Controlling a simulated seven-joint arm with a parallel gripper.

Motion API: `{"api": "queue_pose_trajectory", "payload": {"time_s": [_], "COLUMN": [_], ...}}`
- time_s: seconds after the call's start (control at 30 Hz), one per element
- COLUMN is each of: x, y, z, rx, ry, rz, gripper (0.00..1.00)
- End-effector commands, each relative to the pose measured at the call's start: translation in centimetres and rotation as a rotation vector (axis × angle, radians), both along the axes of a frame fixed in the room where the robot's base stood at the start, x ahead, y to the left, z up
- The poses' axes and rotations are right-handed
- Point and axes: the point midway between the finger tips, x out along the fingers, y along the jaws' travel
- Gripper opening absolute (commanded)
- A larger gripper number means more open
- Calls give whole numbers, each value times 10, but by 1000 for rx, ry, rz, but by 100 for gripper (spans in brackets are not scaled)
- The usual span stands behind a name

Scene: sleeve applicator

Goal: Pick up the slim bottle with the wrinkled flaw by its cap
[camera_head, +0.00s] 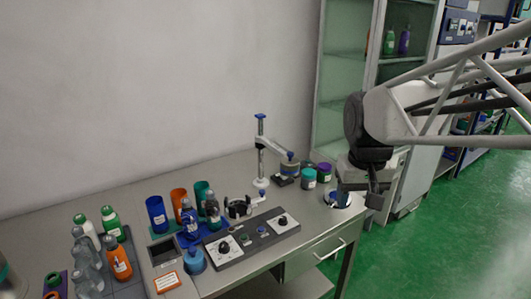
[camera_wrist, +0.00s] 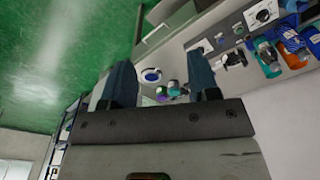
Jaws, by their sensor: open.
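Several bottles stand at the left of the bench in the head view. They include a white bottle with a green cap (camera_head: 87,230), a green bottle (camera_head: 112,224), an orange bottle (camera_head: 119,262) and grey clear bottles (camera_head: 88,262). A grey bottle (camera_head: 212,213) and a blue bottle (camera_head: 190,219) stand nearer the middle. The wrinkled flaw is too small to make out, so I cannot tell which bottle carries it. My gripper (camera_head: 370,198) is open and empty, above the bench's right end, far from the bottles. Its two fingers show apart in the wrist view (camera_wrist: 162,82).
Blue (camera_head: 157,215), orange (camera_head: 179,203) and teal (camera_head: 201,194) cylinders stand behind the bottles. A control panel with knobs (camera_head: 252,238) and an upright post with an arm (camera_head: 261,155) occupy the middle. Small jars (camera_head: 309,178) stand near the right end. A glass cabinet (camera_head: 345,80) is behind.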

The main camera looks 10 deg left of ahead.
Motion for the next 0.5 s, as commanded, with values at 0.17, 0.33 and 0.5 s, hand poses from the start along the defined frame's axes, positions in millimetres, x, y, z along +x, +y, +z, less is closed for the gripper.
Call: {"api": "queue_pose_trajectory", "payload": {"time_s": [0.17,0.33,0.5], "x": [37,69,98], "y": [39,80,123], "z": [2,1,-5], "rx": [-8,-17,-27], "ry": [30,59,87], "rz": [60,115,169], "gripper": [55,55,55]}}
